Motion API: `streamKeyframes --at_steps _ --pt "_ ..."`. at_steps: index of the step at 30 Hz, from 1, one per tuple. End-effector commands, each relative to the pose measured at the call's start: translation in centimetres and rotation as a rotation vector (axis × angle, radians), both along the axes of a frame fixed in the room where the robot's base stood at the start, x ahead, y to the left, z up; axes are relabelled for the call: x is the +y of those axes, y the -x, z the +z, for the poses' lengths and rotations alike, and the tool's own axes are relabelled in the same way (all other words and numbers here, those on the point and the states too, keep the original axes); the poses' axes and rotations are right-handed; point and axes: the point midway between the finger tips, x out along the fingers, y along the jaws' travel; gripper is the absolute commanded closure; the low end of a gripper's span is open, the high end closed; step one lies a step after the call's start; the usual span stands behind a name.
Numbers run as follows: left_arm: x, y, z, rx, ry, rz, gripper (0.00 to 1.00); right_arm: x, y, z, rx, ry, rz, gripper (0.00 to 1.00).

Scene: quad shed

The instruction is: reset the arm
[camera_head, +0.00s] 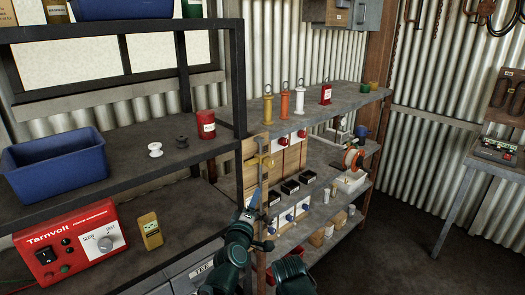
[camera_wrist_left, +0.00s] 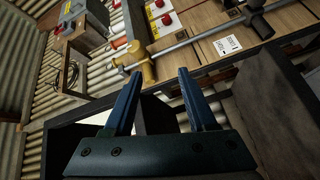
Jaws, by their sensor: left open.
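My left gripper (camera_head: 257,194) is in the lower middle of the head view, in front of the wooden panels of the shelf unit. Its blue fingers point up toward a yellow fitting (camera_head: 258,161) on the panel. In the left wrist view, my left gripper (camera_wrist_left: 159,75) is open, with its two blue fingers spread apart and nothing held between them. The yellow fitting (camera_wrist_left: 143,68) shows just beyond the fingertips, on a grey pipe (camera_wrist_left: 185,43); whether a finger touches it I cannot tell.
At left, shelves hold a blue bin (camera_head: 55,163), a red power unit (camera_head: 72,243), a yellow meter (camera_head: 150,230) and a red can (camera_head: 206,124). The right shelf (camera_head: 345,108) carries upright coloured posts. A side table (camera_head: 468,155) stands far right; open floor (camera_head: 405,225) lies before it.

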Motion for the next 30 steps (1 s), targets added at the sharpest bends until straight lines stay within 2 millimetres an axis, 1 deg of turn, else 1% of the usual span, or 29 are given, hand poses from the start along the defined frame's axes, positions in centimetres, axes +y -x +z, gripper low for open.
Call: streamKeyframes --at_steps 1,2,3,5,6,8,9,11,12,13,15,18,21,26,27,30 --pt "-0.6 0.1 -1.6 0.057 -0.094 -0.058 0.43 0.0 0.0 0.0 0.000 0.000 0.000 0.50" --pt "-1.0 0.4 -2.8 0.096 -0.156 -0.098 0.43 0.0 0.0 0.0 0.000 0.000 0.000 0.50" --pt "-1.3 0.8 -4.5 0.152 -0.242 -0.151 0.43 0.0 0.0 0.0 0.000 0.000 0.000 0.50" --pt "-1.5 1.7 -7.2 0.244 -0.368 -0.231 0.43 0.0 0.0 0.0 0.000 0.000 0.000 0.50" --pt "-1.4 2.5 -9.0 0.307 -0.449 -0.281 0.43 0.0 0.0 0.0 0.000 0.000 0.000 0.50" --pt "-0.8 3.9 -11.7 0.408 -0.565 -0.354 0.43 0.0 0.0 0.0 0.000 0.000 0.000 0.50" --pt "-0.1 5.0 -13.4 0.477 -0.638 -0.402 0.43 0.0 0.0 0.0 0.000 0.000 0.000 0.50" --pt "1.1 6.8 -15.6 0.577 -0.733 -0.466 0.43 0.0 0.0 0.0 0.000 0.000 0.000 0.50" --pt "1.9 7.9 -16.8 0.640 -0.785 -0.505 0.43 0.0 0.0 0.0 0.000 0.000 0.000 0.50" --pt "2.6 8.8 -17.6 0.685 -0.820 -0.531 0.43 0.0 0.0 0.0 0.000 0.000 0.000 0.50" --pt "4.0 10.6 -19.0 0.779 -0.887 -0.583 0.43 0.0 0.0 0.0 0.000 0.000 0.000 0.50" --pt "6.0 13.0 -20.5 0.899 -0.961 -0.647 0.43 0.0 0.0 0.0 0.000 0.000 0.000 0.50" --pt "7.9 15.3 -21.4 1.010 -1.014 -0.702 0.43 0.0 0.0 0.0 0.000 0.000 0.000 0.50" --pt "10.7 18.8 -22.1 1.181 -1.075 -0.779 0.43 0.0 0.0 0.0 0.000 0.000 0.000 0.50" --pt "10.8 19.6 -22.2 1.213 -1.090 -0.800 0.43 0.0 0.0 0.0 0.000 0.000 0.000 0.50" --pt "8.3 20.3 -22.2 1.199 -1.139 -0.850 0.43 0.0 0.0 0.0 0.000 0.000 0.000 0.50"
